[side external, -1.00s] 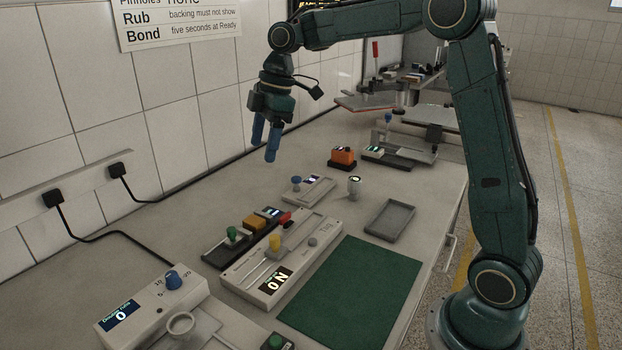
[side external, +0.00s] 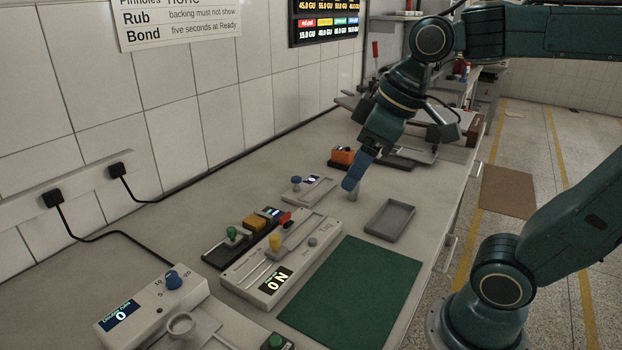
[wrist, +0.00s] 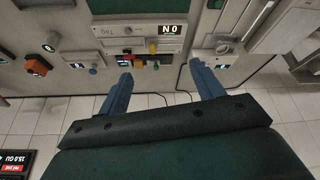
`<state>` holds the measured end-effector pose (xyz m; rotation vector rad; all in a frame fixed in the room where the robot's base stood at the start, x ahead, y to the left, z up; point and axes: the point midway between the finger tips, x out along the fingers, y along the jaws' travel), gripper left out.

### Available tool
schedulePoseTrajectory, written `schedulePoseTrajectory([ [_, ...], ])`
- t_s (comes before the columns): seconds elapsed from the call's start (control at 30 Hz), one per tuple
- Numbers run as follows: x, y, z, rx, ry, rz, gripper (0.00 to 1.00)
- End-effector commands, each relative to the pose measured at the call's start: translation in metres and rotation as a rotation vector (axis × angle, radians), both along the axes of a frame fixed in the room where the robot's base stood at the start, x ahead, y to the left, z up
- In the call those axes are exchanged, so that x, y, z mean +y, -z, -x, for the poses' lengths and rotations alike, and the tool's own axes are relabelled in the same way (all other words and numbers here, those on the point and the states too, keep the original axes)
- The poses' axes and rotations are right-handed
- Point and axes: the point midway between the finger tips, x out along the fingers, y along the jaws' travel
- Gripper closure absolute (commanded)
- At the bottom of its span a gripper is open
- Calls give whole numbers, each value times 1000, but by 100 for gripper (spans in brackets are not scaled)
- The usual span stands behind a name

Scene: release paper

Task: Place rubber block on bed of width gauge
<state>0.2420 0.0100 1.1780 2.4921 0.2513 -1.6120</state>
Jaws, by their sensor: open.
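I cannot tell which piece is the rubber block.
A long white instrument (side external: 318,254) reading 0 N lies beside a green mat (side external: 360,285). An empty grey tray (side external: 390,220) is right of the gripper. An orange block-like unit (side external: 343,155) stands behind. A white dial box (side external: 150,312) is at front left.

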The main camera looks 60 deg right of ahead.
Motion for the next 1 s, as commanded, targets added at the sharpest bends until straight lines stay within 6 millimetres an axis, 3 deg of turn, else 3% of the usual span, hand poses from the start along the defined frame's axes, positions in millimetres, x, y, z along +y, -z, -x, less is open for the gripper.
schedulePoseTrajectory([
  [0.1,-2,11,27,-28,83,-18,34],
  [0.33,-8,29,57,-62,201,-47,34],
  [1.0,-10,34,63,-69,229,-53,34],
])
